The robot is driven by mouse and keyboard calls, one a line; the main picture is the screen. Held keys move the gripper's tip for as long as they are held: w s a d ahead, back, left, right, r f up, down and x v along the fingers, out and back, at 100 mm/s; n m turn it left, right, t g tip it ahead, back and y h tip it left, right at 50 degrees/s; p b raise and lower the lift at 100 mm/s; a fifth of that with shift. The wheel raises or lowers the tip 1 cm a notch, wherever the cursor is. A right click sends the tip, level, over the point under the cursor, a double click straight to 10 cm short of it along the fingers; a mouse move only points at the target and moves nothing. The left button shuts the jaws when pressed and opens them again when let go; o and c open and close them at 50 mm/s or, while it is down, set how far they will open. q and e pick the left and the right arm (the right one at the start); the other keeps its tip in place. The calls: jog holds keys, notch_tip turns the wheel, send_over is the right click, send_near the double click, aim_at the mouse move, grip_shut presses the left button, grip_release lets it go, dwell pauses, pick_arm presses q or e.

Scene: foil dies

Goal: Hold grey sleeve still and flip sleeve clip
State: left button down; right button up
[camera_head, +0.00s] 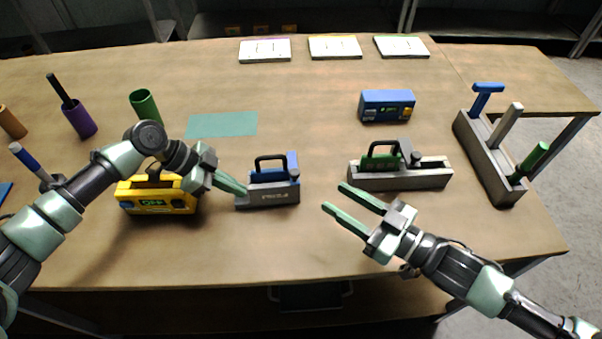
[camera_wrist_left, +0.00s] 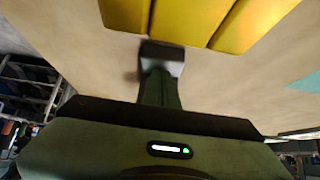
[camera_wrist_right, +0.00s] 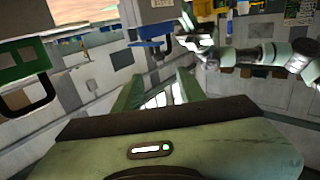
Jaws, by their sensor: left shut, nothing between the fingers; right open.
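The grey sleeve (camera_head: 272,196), with white lettering on its front, lies on the table at centre. A blue block (camera_head: 291,165) and a black handle-like loop (camera_head: 269,160) rise from it; I cannot tell which part is the clip. My left gripper (camera_head: 243,190) is shut, its tips at the sleeve's left end; whether they touch is unclear. In the left wrist view its fingers (camera_wrist_left: 160,75) point towards a dark end piece. My right gripper (camera_head: 334,197) is open and empty, right of the sleeve and apart from it. Its fingers (camera_wrist_right: 155,90) also show spread in the right wrist view.
A yellow box (camera_head: 157,195) stands behind my left wrist. A grey tray (camera_head: 432,179) with a green block stands behind my right gripper. A rack (camera_head: 490,165) with handled tools is at right. A blue box (camera_head: 387,105) and teal mat (camera_head: 222,124) lie farther back. The front table is clear.

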aim_at(298, 174)
jog(key=x, duration=1)
jog(key=shift+w+a, duration=0.15)
grip_shut()
dwell(1.1)
